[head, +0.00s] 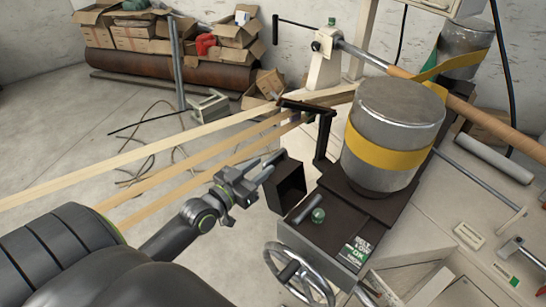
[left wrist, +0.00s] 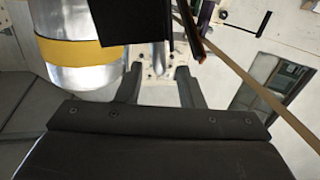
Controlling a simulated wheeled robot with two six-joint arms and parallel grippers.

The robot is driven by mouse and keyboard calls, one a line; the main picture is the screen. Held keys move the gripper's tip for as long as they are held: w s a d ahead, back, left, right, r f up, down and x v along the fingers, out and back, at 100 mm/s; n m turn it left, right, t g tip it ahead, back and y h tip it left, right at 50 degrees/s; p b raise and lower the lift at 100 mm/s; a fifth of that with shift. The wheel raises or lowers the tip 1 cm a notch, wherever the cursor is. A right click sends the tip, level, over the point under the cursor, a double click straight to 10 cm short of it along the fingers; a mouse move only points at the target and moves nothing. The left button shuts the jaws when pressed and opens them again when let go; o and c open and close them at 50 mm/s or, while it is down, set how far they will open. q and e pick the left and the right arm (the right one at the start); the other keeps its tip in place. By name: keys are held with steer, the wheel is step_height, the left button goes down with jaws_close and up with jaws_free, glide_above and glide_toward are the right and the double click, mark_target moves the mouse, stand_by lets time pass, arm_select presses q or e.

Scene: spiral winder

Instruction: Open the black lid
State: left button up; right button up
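A black, box-like part (head: 289,187) sits at the left end of the dark machine block in the head view; I take it to be the black lid, but cannot be sure. My left gripper (head: 266,169) is just to its upper left, with its fingers pointing toward it. In the left wrist view, the two fingers of my left gripper (left wrist: 160,84) stand apart with nothing between them. A black panel (left wrist: 132,20) shows beyond them at the top, possibly the same part. Whether the gripper touches it cannot be told. My right gripper is not in view.
A steel cylinder with a yellow band (head: 392,135) stands right of the black part. Wooden strips (head: 150,146) run behind the left arm to a black frame (head: 322,130). Boxes lie at the back wall.

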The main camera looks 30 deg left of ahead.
mark_target(268, 162)
arm_select(q)
steer(key=w, duration=0.5)
steer(key=shift+w+d, duration=0.3)
steer(key=shift+d, duration=0.05)
jaws_close()
